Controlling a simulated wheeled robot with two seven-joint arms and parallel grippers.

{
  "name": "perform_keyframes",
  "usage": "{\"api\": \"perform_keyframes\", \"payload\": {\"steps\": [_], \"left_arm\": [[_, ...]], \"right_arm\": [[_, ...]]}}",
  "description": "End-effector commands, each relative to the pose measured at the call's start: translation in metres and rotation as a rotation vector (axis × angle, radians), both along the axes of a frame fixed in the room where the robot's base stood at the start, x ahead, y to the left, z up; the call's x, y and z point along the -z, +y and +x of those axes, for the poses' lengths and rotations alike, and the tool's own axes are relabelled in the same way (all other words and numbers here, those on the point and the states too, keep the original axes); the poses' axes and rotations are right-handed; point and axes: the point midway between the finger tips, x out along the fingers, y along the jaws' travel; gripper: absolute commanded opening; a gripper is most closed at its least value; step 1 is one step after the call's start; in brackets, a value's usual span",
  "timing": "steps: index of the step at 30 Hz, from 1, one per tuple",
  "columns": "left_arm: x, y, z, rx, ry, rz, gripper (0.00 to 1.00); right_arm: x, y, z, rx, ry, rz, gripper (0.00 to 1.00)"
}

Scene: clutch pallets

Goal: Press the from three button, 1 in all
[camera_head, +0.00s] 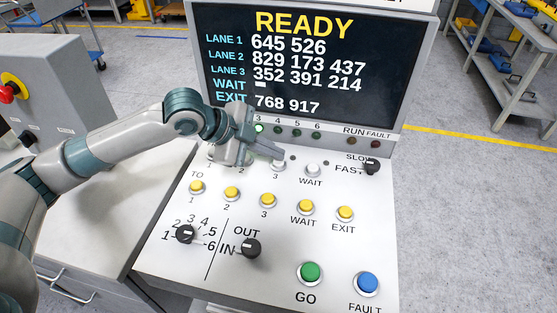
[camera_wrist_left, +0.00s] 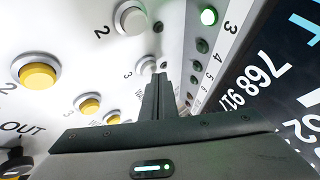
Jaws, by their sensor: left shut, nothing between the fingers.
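The white from three button (camera_head: 277,166) is in the upper row of the sloped panel, above the printed 3. My left gripper (camera_head: 280,154) is shut and empty, with its fingertips right at this button in the head view. In the left wrist view the closed fingers (camera_wrist_left: 160,78) point at the from three button (camera_wrist_left: 147,66) and partly cover it. I cannot tell whether they touch it. The white from two button (camera_wrist_left: 130,17) shows beside it. My right gripper is not in view.
The screen (camera_head: 300,70) above the panel reads READY, with lane numbers. A white wait button (camera_head: 312,170) is right of from three. Yellow to buttons, such as to three (camera_head: 267,200), lie below. Knobs, a green GO button (camera_head: 310,271) and a blue fault button (camera_head: 367,282) are lower.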

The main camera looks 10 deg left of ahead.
Motion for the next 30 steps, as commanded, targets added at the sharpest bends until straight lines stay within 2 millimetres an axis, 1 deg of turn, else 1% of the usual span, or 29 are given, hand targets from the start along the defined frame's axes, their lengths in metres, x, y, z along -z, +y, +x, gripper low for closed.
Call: {"api": "perform_keyframes", "payload": {"steps": [30], "left_arm": [[0.0096,0.0000,-0.0003,0.001,0.002,0.001,0.00]], "right_arm": [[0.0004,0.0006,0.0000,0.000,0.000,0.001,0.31]]}}
